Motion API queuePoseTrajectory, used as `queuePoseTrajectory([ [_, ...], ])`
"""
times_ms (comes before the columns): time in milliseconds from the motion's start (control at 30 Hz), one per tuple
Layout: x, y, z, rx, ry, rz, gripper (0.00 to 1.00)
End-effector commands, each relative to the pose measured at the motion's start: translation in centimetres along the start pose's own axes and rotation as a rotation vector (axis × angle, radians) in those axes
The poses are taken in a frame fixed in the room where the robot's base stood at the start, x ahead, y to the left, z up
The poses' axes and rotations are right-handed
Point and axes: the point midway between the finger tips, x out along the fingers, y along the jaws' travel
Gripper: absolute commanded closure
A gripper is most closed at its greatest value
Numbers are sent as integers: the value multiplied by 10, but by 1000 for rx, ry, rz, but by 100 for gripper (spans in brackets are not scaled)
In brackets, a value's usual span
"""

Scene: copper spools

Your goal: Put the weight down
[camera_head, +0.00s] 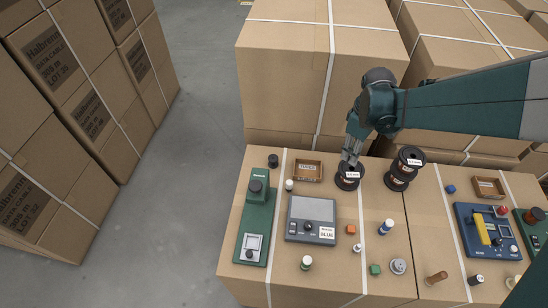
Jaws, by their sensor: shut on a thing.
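My gripper (350,157) comes in from the upper right and points down, its fingers closed at the top of a black spool (347,184) with a white label. The spool is at the back middle of the carton top. The fingers hide part of it, and I cannot tell whether it touches the carton. A silver round weight (398,266) sits near the front edge, well apart from my gripper.
More dark spools (397,180) stand just right of my gripper. A grey scale (312,219), a green device (256,220) and a wooden tray (308,171) are to the left. A blue device (487,232) is at the right. Small bottles and blocks lie in front.

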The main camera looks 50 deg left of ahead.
Motion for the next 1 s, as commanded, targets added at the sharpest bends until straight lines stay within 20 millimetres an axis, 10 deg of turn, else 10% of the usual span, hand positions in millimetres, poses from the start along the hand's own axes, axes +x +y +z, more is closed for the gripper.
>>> queuePoseTrajectory([
  [700,-10,-84,-196,-93,1,0,97],
  [1000,-12,-117,-246,-117,1,1,97],
])
